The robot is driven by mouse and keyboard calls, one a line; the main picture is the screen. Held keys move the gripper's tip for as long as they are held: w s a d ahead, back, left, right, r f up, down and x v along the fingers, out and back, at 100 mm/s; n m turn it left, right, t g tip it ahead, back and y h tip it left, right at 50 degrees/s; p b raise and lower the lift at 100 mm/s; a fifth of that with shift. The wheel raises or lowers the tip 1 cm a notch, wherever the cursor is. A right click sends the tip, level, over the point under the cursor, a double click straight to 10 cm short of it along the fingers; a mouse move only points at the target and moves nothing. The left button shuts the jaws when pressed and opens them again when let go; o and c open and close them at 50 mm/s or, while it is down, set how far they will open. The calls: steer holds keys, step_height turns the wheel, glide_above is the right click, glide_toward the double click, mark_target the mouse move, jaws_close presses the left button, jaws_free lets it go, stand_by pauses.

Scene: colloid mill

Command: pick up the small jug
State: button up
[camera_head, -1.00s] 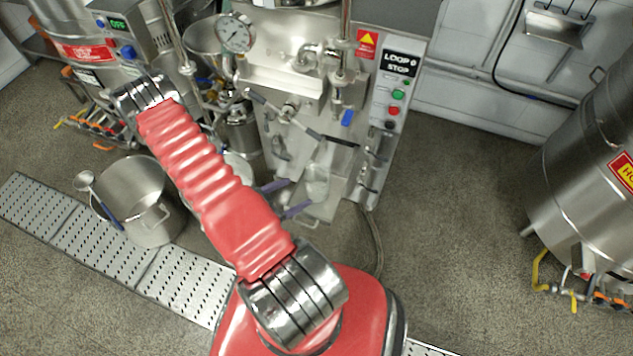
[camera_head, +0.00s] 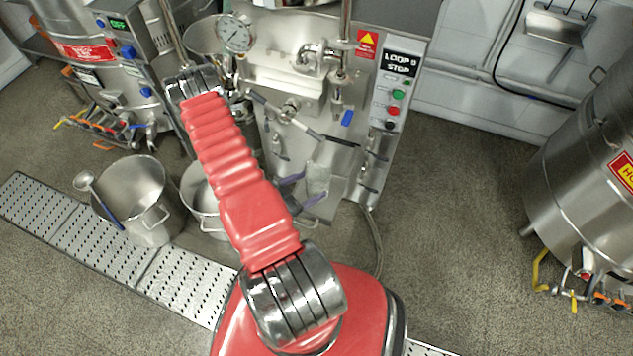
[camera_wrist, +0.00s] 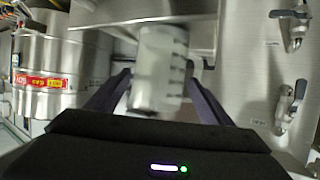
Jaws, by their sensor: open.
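The small jug (camera_head: 319,178) is translucent and whitish, in front of the lower part of the steel mill cabinet in the head view. It also shows in the wrist view (camera_wrist: 158,58), slightly blurred, with dark marks down its right side. My gripper (camera_head: 311,187) is at the jug, its two dark purple fingers spread. In the wrist view my gripper (camera_wrist: 159,78) has one finger on each side of the jug, with the jug's lower part between them. A gap shows on the right; contact on the left is unclear. What the jug rests on is unclear.
A second pot (camera_head: 203,200) is partly behind my arm. Valve handles (camera_wrist: 299,95) project from the panel on the right. Open floor (camera_head: 455,235) lies right of the cabinet.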

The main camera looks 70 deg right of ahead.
mark_target(326, 179)
steer(key=shift+x, duration=2.6)
steer(key=shift+a+f, duration=0.1)
steer(key=shift+f, duration=0.05)
steer(key=c, duration=1)
